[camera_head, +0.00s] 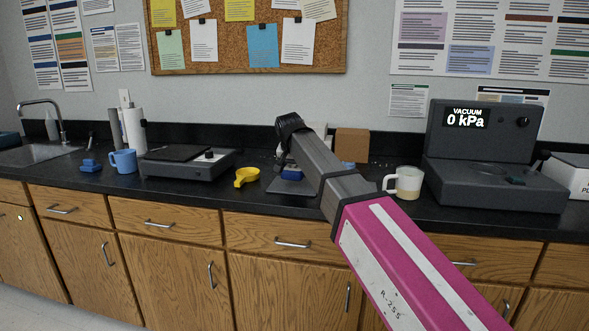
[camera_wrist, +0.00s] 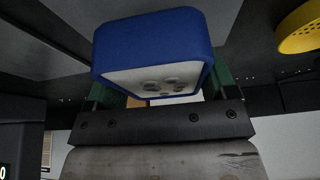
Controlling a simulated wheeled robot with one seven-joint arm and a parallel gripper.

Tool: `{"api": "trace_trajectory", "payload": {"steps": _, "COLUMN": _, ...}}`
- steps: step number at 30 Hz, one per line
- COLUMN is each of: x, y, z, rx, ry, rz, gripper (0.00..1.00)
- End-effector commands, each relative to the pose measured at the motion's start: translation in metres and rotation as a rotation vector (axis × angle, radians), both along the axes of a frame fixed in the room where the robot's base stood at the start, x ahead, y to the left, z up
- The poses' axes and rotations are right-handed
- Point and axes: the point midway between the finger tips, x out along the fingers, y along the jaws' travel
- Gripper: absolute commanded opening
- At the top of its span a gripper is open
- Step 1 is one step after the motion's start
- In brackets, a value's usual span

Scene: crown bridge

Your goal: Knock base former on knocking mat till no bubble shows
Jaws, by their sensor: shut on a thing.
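The base former (camera_wrist: 152,42) is a blue rounded box, filled with a white mass whose surface shows several round bubbles. My gripper (camera_wrist: 155,88) is shut on it, with a green finger at each side. In the head view the base former (camera_head: 292,174) is partly hidden behind my arm, above or on a flat grey mat (camera_head: 284,187), which looks like the knocking mat. I cannot tell whether they touch. A grey surface, perhaps the same mat, fills the upper left of the wrist view (camera_wrist: 35,42).
A yellow scoop (camera_head: 246,177) lies just left of the mat. A flat grey device (camera_head: 188,162) and a blue mug (camera_head: 124,161) stand to the left.

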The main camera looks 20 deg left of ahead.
Motion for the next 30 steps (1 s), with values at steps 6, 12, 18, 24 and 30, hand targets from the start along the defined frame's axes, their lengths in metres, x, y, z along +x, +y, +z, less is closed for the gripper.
{"api": "trace_trajectory", "payload": {"steps": 6, "x": -0.001, "y": -0.001, "z": -0.017, "rx": 0.000, "ry": 0.000, "rz": 0.001, "gripper": 0.50}}
{"api": "trace_trajectory", "payload": {"steps": 12, "x": 0.000, "y": 0.000, "z": -0.033, "rx": 0.000, "ry": -0.001, "rz": 0.000, "gripper": 0.46}}
{"api": "trace_trajectory", "payload": {"steps": 18, "x": 0.000, "y": 0.000, "z": -0.030, "rx": 0.000, "ry": -0.001, "rz": 0.000, "gripper": 0.46}}
{"api": "trace_trajectory", "payload": {"steps": 24, "x": 0.001, "y": 0.001, "z": -0.012, "rx": 0.001, "ry": -0.003, "rz": 0.000, "gripper": 0.46}}
{"api": "trace_trajectory", "payload": {"steps": 30, "x": 0.000, "y": 0.000, "z": 0.001, "rx": 0.000, "ry": -0.001, "rz": 0.000, "gripper": 0.46}}
